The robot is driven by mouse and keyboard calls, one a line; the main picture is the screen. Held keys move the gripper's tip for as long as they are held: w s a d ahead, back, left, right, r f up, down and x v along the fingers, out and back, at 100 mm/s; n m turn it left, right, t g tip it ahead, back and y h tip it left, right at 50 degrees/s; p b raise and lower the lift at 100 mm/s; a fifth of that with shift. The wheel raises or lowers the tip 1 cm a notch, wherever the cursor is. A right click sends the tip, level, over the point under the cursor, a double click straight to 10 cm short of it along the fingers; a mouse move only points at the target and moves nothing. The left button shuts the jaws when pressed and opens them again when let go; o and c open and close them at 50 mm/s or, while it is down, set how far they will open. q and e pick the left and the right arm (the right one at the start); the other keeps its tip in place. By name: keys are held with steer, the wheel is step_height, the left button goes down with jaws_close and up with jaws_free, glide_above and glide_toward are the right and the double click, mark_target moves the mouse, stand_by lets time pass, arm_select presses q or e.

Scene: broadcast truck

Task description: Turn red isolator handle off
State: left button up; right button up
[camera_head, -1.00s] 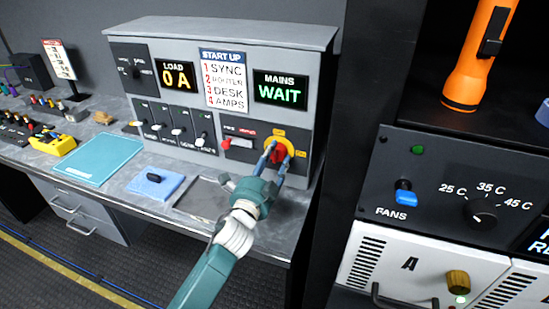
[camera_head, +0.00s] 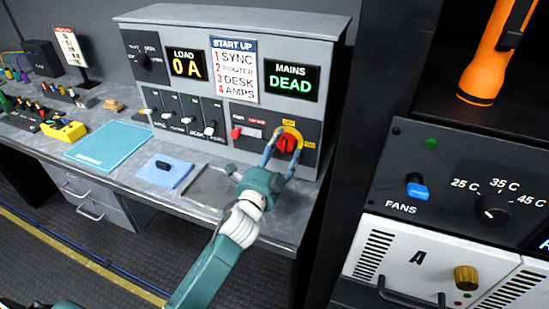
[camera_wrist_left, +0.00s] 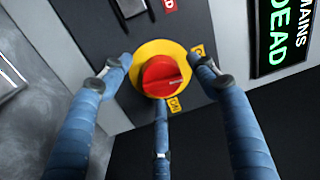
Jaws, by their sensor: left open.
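The red isolator handle (camera_head: 288,143) is a round red knob on a yellow disc, low on the right of the grey panel. In the left wrist view the red handle (camera_wrist_left: 162,77) sits in the middle of the picture, with small yellow labels beside the disc. My left gripper (camera_head: 278,146) is at the panel with its fingers open around the handle. In the left wrist view its blue fingers (camera_wrist_left: 160,80) reach either side of the disc, with a third below. The mains display (camera_head: 290,81) reads DEAD. My right gripper is not seen.
A red switch (camera_head: 237,132) is left of the handle on the same panel. Slider switches (camera_head: 187,118) are further left. A blue cloth (camera_head: 164,172) and a teal folder (camera_head: 108,145) lie on the worktop. A dark rack with a fans switch (camera_head: 417,188) stands at the right.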

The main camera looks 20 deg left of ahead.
arm_select(q)
steer(key=s, duration=1.1)
steer(key=shift+s+a+f, duration=0.2)
steer(key=shift+a+f, duration=0.15)
steer(key=w+n, duration=0.4)
steer(key=n, duration=0.1)
steer(key=w+d+n, duration=0.1)
steer(key=w+n, duration=0.3)
steer(key=n, duration=0.1)
steer(key=w+n+p, duration=0.1)
steer(key=w+n, duration=0.2)
steer(key=n, duration=0.3)
steer(key=shift+w+d+r+g, duration=0.15)
steer(key=shift+w+r+g, duration=0.15)
steer(key=shift+w+g, duration=0.1)
